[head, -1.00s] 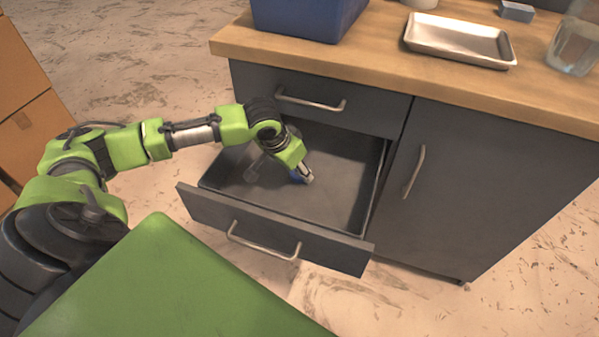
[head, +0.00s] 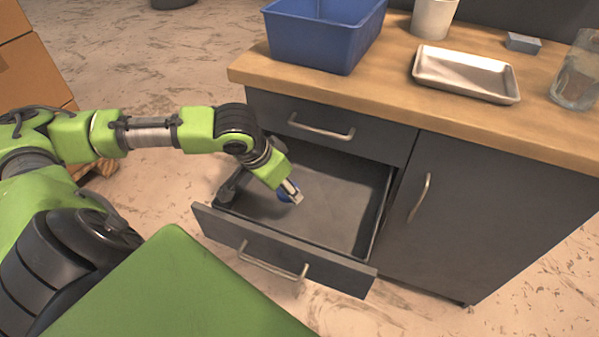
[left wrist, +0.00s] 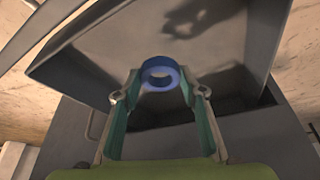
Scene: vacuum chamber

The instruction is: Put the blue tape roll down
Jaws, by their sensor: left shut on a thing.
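The blue tape roll (left wrist: 161,73) is between the fingertips of my left gripper (left wrist: 160,88) in the left wrist view. That gripper is shut on the roll and points down over the open drawer (head: 330,205). The roll appears to be held above the drawer floor; the exact height is hard to tell. My right gripper is not in view.
The drawer front with its handle (head: 270,262) stands out from the dark cabinet. On the wooden worktop (head: 375,88) are a blue bin (head: 318,42), a metal tray (head: 466,74), a white cup (head: 433,18), a grey block (head: 523,43) and a glass jar (head: 577,75). The drawer's right part is clear.

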